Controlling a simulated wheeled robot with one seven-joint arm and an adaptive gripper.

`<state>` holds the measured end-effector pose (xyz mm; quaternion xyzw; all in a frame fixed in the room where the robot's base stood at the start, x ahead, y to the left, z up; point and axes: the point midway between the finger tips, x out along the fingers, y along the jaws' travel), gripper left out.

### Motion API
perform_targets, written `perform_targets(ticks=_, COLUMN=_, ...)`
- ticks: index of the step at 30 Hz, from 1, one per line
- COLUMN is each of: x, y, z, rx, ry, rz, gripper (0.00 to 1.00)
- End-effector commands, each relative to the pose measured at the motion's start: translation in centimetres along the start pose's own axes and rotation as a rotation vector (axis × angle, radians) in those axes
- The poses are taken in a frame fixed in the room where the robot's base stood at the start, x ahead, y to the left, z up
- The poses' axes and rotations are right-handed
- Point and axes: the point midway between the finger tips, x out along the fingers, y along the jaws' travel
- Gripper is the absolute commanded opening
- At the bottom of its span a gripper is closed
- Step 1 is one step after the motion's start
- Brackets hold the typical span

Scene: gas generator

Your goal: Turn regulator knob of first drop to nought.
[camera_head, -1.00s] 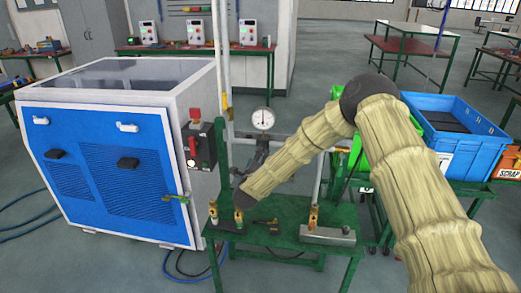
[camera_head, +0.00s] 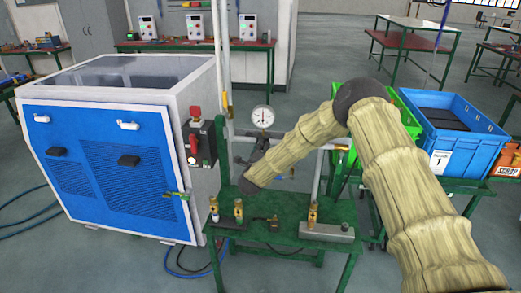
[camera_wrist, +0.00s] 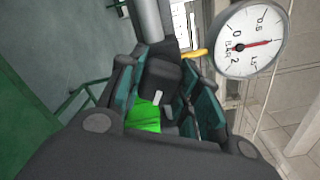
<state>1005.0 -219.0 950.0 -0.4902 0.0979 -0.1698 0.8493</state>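The round white pressure gauge (camera_head: 263,117) stands on the pipework of the first drop above the green bench. In the wrist view the gauge (camera_wrist: 250,40) reads BAR, and its red needle points to about the middle of the scale, near 1. The dark regulator knob (camera_wrist: 160,80), with a small white mark, is between the fingers of my gripper (camera_wrist: 163,77). The fingers stand apart; whether they touch the knob is not clear. In the head view my wrist is low beside the regulator (camera_head: 258,142), and my fingers are hidden.
The green bench (camera_head: 285,222) carries brass fittings (camera_head: 313,215) and a grey block (camera_head: 327,232). A blue-and-white generator cabinet (camera_head: 115,150) with a red switch box (camera_head: 199,143) stands at left. A yellow handle (camera_wrist: 196,53) lies close to my fingers.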

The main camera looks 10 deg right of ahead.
Motion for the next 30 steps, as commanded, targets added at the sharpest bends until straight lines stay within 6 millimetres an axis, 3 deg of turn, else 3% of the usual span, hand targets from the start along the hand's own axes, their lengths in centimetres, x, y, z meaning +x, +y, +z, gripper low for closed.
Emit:
perform_targets(ticks=2, x=-0.02, y=0.04, z=0.01, rx=0.000, ry=0.000, rz=0.001, gripper=0.09)
perform_targets(ticks=14, x=-0.06, y=0.27, z=-0.05, rx=-0.063, ry=-0.002, rz=0.001, gripper=0.10)
perform_targets(ticks=30, x=-0.09, y=0.38, z=-0.01, rx=-0.509, ry=-0.003, rz=0.001, gripper=0.10)
